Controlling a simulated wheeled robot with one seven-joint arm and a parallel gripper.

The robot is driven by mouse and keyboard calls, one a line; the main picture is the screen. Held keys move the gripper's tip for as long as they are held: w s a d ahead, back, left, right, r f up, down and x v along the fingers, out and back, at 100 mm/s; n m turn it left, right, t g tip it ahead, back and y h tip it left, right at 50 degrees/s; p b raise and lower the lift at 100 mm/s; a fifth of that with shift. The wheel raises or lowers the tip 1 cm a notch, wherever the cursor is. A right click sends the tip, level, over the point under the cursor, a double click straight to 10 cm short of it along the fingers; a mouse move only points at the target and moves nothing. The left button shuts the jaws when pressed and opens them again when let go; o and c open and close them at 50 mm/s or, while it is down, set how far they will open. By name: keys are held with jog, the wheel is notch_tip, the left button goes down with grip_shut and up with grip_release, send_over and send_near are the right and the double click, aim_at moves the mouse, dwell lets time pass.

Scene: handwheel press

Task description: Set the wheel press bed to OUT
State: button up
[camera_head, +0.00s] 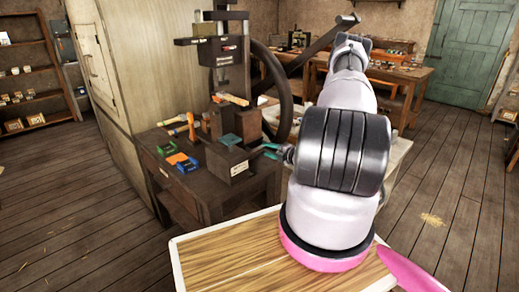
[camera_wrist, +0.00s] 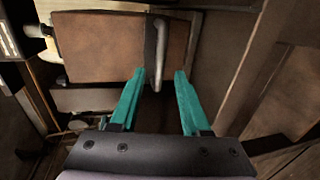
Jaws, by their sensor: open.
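The wheel press (camera_head: 224,82) stands on a dark wooden bench, with its large dark handwheel (camera_head: 284,100) on its right side. Its bed is the dark block (camera_head: 229,158) low at the front, with a flat teal piece on top and a small white label too small to read. My gripper (camera_head: 268,151) is at the bed's right side, its teal fingers open. In the wrist view, a metal bar handle (camera_wrist: 160,45) runs along the edge of a brown block (camera_wrist: 105,48). The handle's lower end lies between the open fingertips (camera_wrist: 159,74); contact cannot be told.
Orange-handled tools (camera_head: 178,124) and small green, orange and blue blocks (camera_head: 187,166) lie on the bench left of the bed. A pale wood table top (camera_head: 225,255) is in front. Open floor lies left and right. A workbench (camera_head: 405,75) stands behind.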

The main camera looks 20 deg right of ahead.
aim_at(259, 147)
jog(key=x, duration=0.6)
grip_shut()
dwell(1.3)
